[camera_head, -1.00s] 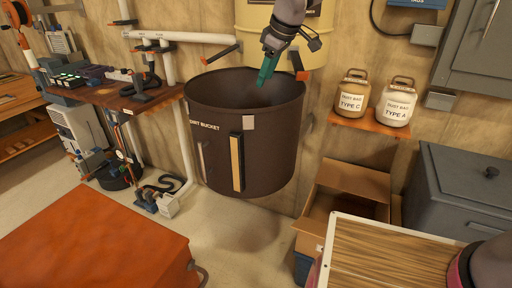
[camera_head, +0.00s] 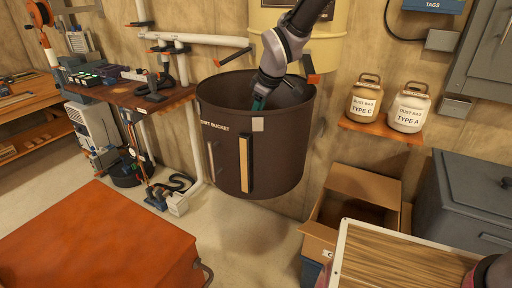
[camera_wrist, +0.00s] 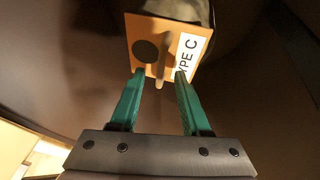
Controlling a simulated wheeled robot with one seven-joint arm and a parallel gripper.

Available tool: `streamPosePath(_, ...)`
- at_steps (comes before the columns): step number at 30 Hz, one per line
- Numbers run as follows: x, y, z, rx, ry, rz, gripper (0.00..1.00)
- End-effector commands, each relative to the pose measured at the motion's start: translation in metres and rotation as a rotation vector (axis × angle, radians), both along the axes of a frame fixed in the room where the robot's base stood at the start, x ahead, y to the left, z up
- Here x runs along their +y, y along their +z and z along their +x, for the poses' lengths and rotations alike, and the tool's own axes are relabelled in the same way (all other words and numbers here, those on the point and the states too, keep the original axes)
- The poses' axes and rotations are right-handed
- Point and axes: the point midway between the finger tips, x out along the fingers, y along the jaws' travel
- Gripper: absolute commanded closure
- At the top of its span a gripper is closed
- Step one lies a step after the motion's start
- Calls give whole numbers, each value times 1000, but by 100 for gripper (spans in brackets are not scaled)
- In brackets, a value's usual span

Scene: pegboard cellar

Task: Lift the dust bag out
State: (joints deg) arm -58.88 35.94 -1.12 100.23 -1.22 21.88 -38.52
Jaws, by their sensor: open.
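The dust bag shows in the wrist view as a tan collar (camera_wrist: 165,30) with a dark round hole and a white label reading "YPE C". A dark part of the bag (camera_wrist: 185,8) lies behind it. A narrow upright tab (camera_wrist: 162,62) stands out from the collar. My gripper (camera_wrist: 159,73) is open, its two green fingers either side of the tab; I cannot tell whether they touch it. In the head view my gripper (camera_head: 258,102) reaches down into the brown dirt bucket (camera_head: 285,150). The bag is hidden there by the bucket wall.
Two dust bag jars, Type C (camera_head: 365,98) and Type A (camera_head: 408,106), stand on a small shelf (camera_head: 380,131) right of the bucket. An open cardboard box (camera_head: 362,187) is below. A red-orange cabinet (camera_head: 100,240) is at front left. A white pipe (camera_head: 193,140) runs beside the bucket.

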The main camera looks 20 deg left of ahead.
Motion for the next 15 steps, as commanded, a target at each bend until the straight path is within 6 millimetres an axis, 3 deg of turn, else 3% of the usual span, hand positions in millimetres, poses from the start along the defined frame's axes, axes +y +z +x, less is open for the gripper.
streamPosePath(7,1,-2,1,-1,0,1,53)
streamPosePath(8,1,-2,1,0,0,1,61)
streamPosePath(11,1,-2,0,0,0,1,99)
streamPosePath(15,2,-1,1,-2,0,3,100)
